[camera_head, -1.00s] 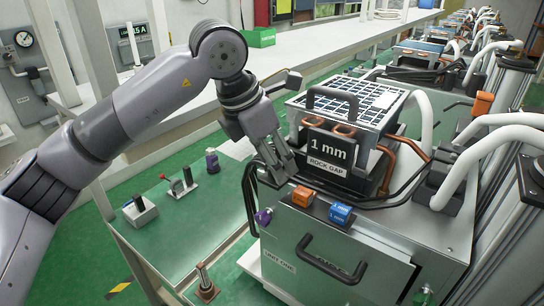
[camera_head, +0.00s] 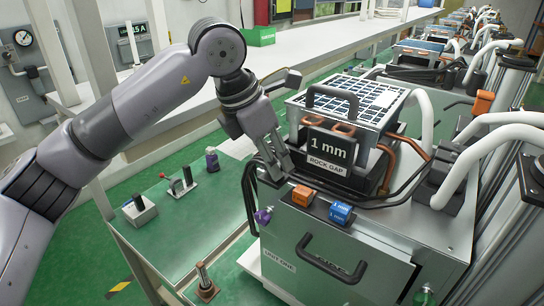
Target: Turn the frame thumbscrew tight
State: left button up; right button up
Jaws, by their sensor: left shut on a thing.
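The sieve frame (camera_head: 350,105), with a white grid top and black handle, sits on the metal unit (camera_head: 345,240) right of centre. A "1 mm" sign and a "ROCK GAP" label (camera_head: 327,166) face me on its front. My left gripper (camera_head: 283,172) reaches down at the frame's left front side. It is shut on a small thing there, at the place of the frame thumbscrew. The fingers hide the thumbscrew, so I cannot see how far it is turned. My right gripper is not in view.
Orange (camera_head: 302,195) and blue (camera_head: 341,212) blocks sit on the unit's front edge, near the gripper. A purple knob (camera_head: 263,216) is at its left corner. Black cables hang left of the unit. White hoses rise at the right.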

pick_arm(q)
jog(key=shift+w+m+g, duration=0.1)
jog(key=shift+m+g, duration=0.2)
jog(key=shift+m, duration=0.6)
jog(key=m+g, duration=0.1)
jog(key=m, duration=0.1)
jog(key=shift+r+m+h, duration=0.15)
jog(key=shift+m+h, duration=0.15)
jog(key=shift+h, duration=0.1)
jog(key=m+g+p, duration=0.1)
jog(key=m, duration=0.2)
jog(key=m+g+p, duration=0.1)
jog(key=m, duration=0.1)
jog(key=shift+w+m, duration=0.2)
jog(key=shift+m, duration=0.2)
jog(key=o, duration=1.2)
jog(key=shift+a, duration=0.1)
jog(key=shift+c, duration=0.2)
